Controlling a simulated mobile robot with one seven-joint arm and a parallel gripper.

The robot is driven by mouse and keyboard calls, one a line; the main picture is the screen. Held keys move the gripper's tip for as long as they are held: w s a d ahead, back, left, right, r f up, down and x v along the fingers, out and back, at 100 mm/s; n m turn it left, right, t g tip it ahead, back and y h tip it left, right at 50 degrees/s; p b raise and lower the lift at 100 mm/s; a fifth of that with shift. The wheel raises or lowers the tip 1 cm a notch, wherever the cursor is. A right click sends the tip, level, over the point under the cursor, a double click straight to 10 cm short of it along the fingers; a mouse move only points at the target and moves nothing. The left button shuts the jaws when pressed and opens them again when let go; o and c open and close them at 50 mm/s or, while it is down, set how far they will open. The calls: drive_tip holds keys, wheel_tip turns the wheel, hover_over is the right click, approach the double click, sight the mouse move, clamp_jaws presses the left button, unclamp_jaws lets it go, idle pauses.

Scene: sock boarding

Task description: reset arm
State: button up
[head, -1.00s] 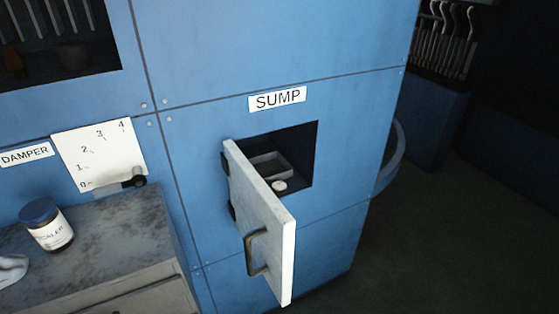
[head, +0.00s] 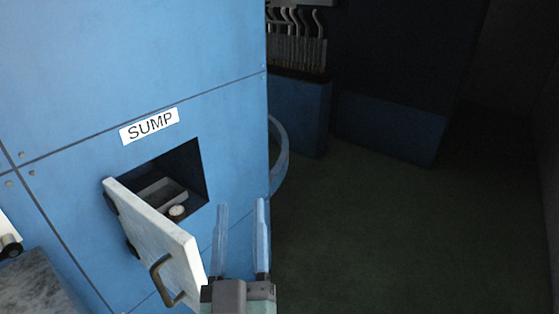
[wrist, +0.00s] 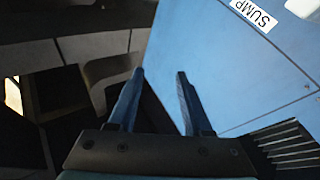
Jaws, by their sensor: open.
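My gripper (head: 241,215) is open and empty in the head view, its two fingers pointing up in front of the blue cabinet's right edge. It is to the right of the open white sump door (head: 158,238) and apart from the recess. In the wrist view, my gripper (wrist: 158,78) also shows with its fingers spread and nothing between them. The sump label (head: 150,126) is above the open recess and also shows at the top of the wrist view (wrist: 254,14).
The sump recess (head: 192,170) holds a grey tray (head: 160,190) and a small round pale thing (head: 177,211). The door's handle (head: 162,280) faces outward. A curved blue rail (head: 281,155) is at the cabinet's side. Dark open floor (head: 400,230) lies to the right.

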drive_tip(key=s+d+r+m+t, duration=0.1)
drive_tip(key=s+d+r, duration=0.1)
drive_tip(key=r, duration=0.9)
drive_tip(key=s+d+r+m+t+h, duration=0.1)
drive_tip(key=s+d+r+t, duration=0.1)
drive_tip(key=r, duration=0.9)
drive_tip(key=s+d+r+m+t+h, duration=0.1)
drive_tip(key=s+d+r+t, duration=0.1)
drive_tip(key=r, duration=0.9)
drive_tip(key=shift+s+d+m+p, duration=0.4)
drive_tip(key=shift+s+d, duration=0.15)
drive_tip(key=shift+s, duration=0.15)
